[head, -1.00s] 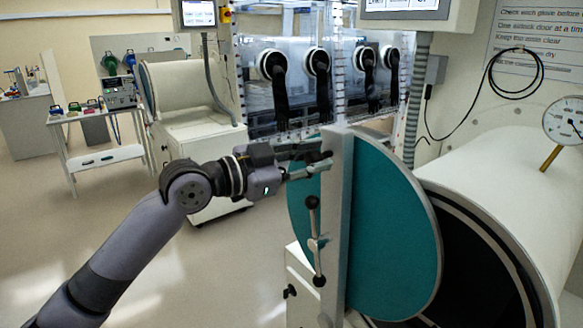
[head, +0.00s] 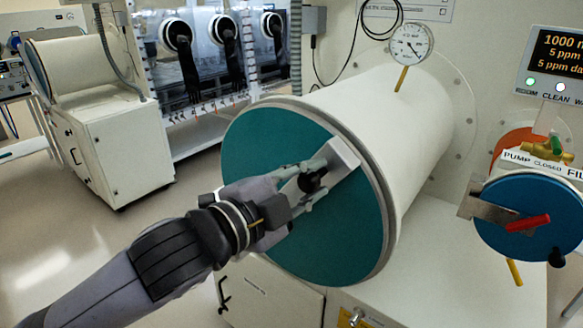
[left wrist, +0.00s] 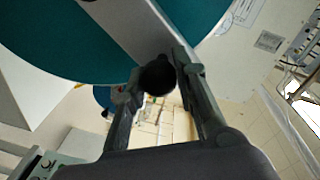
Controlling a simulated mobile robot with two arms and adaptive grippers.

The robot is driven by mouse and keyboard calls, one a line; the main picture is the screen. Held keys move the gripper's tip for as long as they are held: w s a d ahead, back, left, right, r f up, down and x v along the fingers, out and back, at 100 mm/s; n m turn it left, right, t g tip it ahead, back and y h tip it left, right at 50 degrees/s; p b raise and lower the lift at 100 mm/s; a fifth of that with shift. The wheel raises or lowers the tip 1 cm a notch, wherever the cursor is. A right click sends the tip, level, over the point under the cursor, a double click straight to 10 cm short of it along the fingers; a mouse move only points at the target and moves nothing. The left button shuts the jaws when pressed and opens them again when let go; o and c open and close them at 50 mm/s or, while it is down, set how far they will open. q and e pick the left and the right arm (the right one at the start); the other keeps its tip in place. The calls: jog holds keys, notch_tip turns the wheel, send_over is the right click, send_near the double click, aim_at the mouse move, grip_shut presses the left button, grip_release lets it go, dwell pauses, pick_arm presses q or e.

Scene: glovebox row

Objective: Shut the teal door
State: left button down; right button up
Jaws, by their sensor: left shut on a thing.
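The teal door (head: 335,235) is a round disc with a pale metal bar (head: 342,154) across its middle. It covers the near mouth of the white airlock cylinder (head: 405,125), its edge close along the rim. I cannot tell whether it sits fully flush. My left gripper (head: 313,181) reaches in from the lower left, its fingers closed around a dark knob on the bar. The left wrist view shows the dark knob (left wrist: 158,76) between the fingers, with the teal face (left wrist: 70,50) behind. The gripper and arm hide part of the door. My right gripper is out of view.
At right, a blue round door (head: 540,200) with a red handle stands near a "PUMP CLOSED" label. A gauge (head: 409,44) tops the cylinder. A white cabinet (head: 110,150) stands at left, and the floor (head: 60,240) at lower left is clear.

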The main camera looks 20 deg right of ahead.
pick_arm(q)
jog(key=shift+s+d+f, duration=0.2)
jog(key=shift+s+f, duration=0.1)
jog(key=shift+f, duration=0.2)
jog(key=shift+f, duration=0.15)
jog(key=c, duration=1.7)
grip_release()
jog(key=o, duration=0.5)
jog(key=shift+s+d, duration=0.1)
jog(key=shift+c, duration=0.2)
jog(key=shift+r, duration=0.2)
jog(key=shift+s+a, duration=0.15)
jog(key=shift+a, duration=0.2)
jog(key=v, duration=1.1)
